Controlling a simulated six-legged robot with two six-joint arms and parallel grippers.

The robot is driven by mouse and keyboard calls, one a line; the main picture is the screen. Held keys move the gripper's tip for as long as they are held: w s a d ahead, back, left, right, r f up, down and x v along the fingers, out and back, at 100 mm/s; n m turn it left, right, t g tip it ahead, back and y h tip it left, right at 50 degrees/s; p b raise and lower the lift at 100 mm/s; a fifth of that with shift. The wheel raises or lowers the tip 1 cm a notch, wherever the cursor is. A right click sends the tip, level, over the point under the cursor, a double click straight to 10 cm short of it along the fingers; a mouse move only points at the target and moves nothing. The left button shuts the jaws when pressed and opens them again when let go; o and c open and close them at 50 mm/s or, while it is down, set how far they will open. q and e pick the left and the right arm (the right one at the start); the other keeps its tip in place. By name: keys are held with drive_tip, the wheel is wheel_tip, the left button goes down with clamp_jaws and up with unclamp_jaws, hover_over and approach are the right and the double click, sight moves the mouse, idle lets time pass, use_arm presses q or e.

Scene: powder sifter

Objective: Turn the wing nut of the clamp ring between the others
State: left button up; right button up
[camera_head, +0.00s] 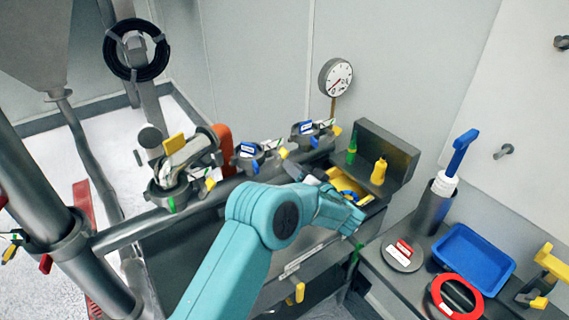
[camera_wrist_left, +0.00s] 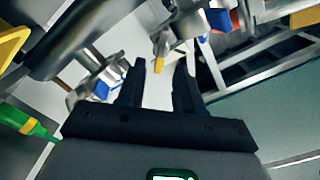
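Three clamp rings sit along the horizontal pipe (camera_head: 232,187) in the head view: a large one (camera_head: 168,190) at left, the middle one (camera_head: 247,163) with a blue and white tag, and a far one (camera_head: 304,139). The middle wing nut is too small to make out clearly. My left arm comes up from the bottom and bends right, in front of the pipe. In the left wrist view my left gripper (camera_wrist_left: 157,85) is open and empty, with a clamp part with a yellow tab (camera_wrist_left: 158,64) beyond its fingertips. My right gripper does not show.
An open grey box (camera_head: 392,150) with yellow items stands right of the pipe. A blue tray (camera_head: 474,258), a red ring (camera_head: 455,297) and a dark cup (camera_head: 432,208) with a blue-handled tool stand on the right bench. A round gauge (camera_head: 337,77) stands behind the pipe.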

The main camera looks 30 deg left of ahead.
use_arm(q)
drive_tip(key=b+v, duration=0.1)
drive_tip(key=v, duration=0.8)
drive_tip(key=shift+d+b, duration=0.25)
drive_tip(key=shift+b, duration=0.15)
drive_tip(key=shift+s, duration=0.15)
